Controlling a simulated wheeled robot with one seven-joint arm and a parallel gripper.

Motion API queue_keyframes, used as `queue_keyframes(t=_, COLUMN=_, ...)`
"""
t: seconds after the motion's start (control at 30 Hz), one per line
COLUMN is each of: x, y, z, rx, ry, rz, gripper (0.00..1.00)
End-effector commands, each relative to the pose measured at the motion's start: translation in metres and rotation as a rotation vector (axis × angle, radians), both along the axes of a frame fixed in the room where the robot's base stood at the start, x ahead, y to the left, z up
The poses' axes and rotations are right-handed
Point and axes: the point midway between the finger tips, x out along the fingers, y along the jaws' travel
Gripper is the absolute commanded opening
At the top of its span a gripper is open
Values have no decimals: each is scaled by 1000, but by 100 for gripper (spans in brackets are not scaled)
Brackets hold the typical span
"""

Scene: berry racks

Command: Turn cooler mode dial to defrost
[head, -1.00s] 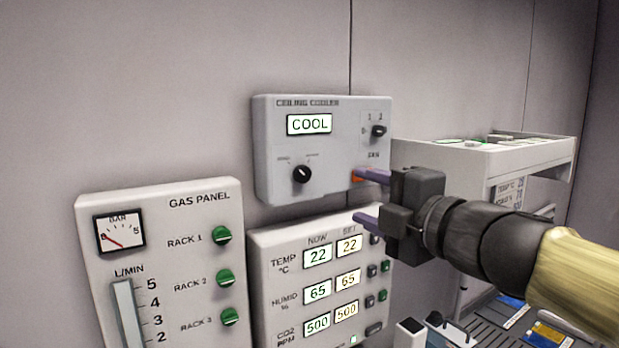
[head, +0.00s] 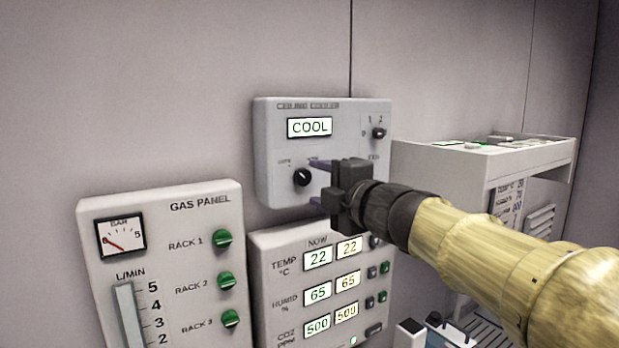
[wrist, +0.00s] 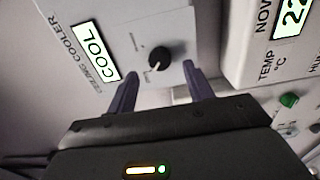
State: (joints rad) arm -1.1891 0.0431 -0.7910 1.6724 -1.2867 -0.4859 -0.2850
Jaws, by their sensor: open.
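The ceiling cooler panel (head: 280,185) is a pale box on the wall, and its display (head: 309,127) reads COOL. Its black mode dial (head: 302,177) sits at the lower left of the panel, with small labels above it that are too small to read surely. My gripper (head: 317,196) is open and empty, just right of the dial in the head view. In the wrist view the dial (wrist: 159,58) shows ahead of and between the two purple fingers (wrist: 160,82), apart from both. The dial's white mark points toward the lower left there.
A black fan knob (head: 378,133) sits at the cooler panel's upper right. Below is a climate panel (head: 262,262) with number displays and small buttons. The gas panel (head: 165,215) with green knobs stands at left. A white rack unit (head: 450,165) is at right.

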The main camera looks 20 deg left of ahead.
Motion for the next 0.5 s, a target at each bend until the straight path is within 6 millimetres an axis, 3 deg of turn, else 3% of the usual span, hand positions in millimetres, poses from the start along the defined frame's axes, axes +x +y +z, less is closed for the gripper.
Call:
queue_keyframes(t=0.2, x=17, y=20, z=1, rx=-2, ry=1, rz=-1, gripper=52)
queue_keyframes(t=0.5, x=25, y=30, z=0, rx=1, ry=-1, rz=0, gripper=52)
